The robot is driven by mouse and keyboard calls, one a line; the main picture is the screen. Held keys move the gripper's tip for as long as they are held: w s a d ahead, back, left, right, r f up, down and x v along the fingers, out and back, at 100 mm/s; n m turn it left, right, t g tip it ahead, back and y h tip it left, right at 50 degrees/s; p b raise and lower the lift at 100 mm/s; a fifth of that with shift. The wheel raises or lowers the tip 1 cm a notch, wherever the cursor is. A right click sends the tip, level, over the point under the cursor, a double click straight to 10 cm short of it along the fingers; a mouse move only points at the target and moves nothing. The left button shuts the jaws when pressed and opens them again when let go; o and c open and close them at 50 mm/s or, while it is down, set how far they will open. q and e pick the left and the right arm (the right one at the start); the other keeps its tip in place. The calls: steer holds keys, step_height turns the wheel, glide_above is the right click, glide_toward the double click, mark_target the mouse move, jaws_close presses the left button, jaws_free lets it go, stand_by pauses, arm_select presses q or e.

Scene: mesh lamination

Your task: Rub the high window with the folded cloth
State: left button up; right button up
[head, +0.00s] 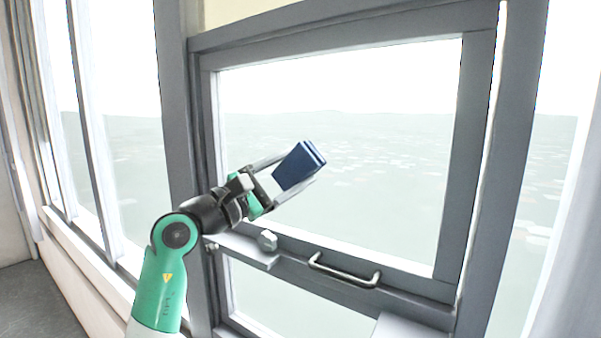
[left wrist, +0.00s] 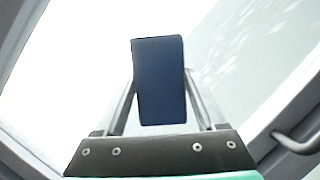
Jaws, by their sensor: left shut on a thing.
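The folded cloth (head: 297,166) is dark blue and thick. My left gripper (head: 290,178) is shut on it, one finger on each side, and holds it up in front of the lower left part of the window pane (head: 350,130). In the left wrist view the cloth (left wrist: 160,82) stands out between the two fingers, with the bright pane behind it. I cannot tell whether the cloth touches the glass. The pane sits in a grey frame. My right gripper is not in view.
A metal handle (head: 343,272) sticks out from the grey rail below the pane. A small ledge (head: 243,250) with a hexagonal knob (head: 267,240) is under my left gripper. More windows (head: 120,130) run along the left wall.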

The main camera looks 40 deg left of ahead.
mark_target(275, 170)
arm_select(q)
steer(key=shift+s+a, duration=0.15)
steer(key=shift+a, duration=1.75)
steer(key=shift+s, duration=0.1)
steer(key=shift+s+f+b, duration=0.1)
steer(key=shift+s+b, duration=0.15)
steer(key=shift+b, duration=0.1)
steer(key=s+b, duration=0.2)
steer(key=s, duration=0.2)
steer(key=shift+d+b, duration=0.2)
steer(key=shift+b, duration=0.15)
steer(key=shift+s, duration=0.65)
steer(key=shift+s+b, duration=0.15)
steer(key=shift+b, duration=0.15)
